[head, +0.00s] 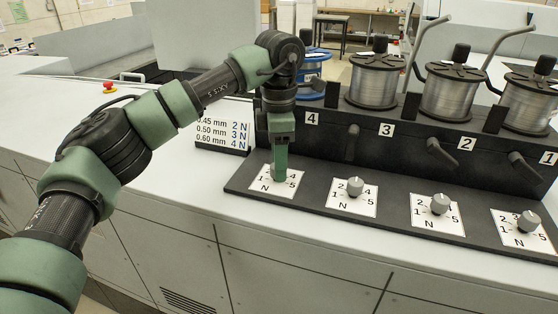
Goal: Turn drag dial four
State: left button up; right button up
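Drag dial four's white scale plate (264,187) lies at the left end of the black base strip, below the label 4 (312,119). Its numbers 1 and 5 and the letter N show. My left gripper (279,176) points straight down over this plate, its green fingers at the plate's middle. The dial's knob is hidden behind or between the fingers. I cannot tell whether the fingers are shut on it. A blue spool (312,72) stands above label 4, partly hidden by my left arm. My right gripper is not in view.
Similar grey dials (355,187), (440,203) and (528,222) stand to the right on their own plates. Clear spools (377,82) and dark levers (352,145) are behind them. A card (222,132) lists wire sizes with newton values. A red button (109,87) is far left.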

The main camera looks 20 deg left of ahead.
pick_arm(q)
jog(key=shift+r, duration=0.5)
notch_tip(320, 180, up, 7)
jog(key=shift+f+b, duration=0.1)
jog(key=shift+b, duration=0.75)
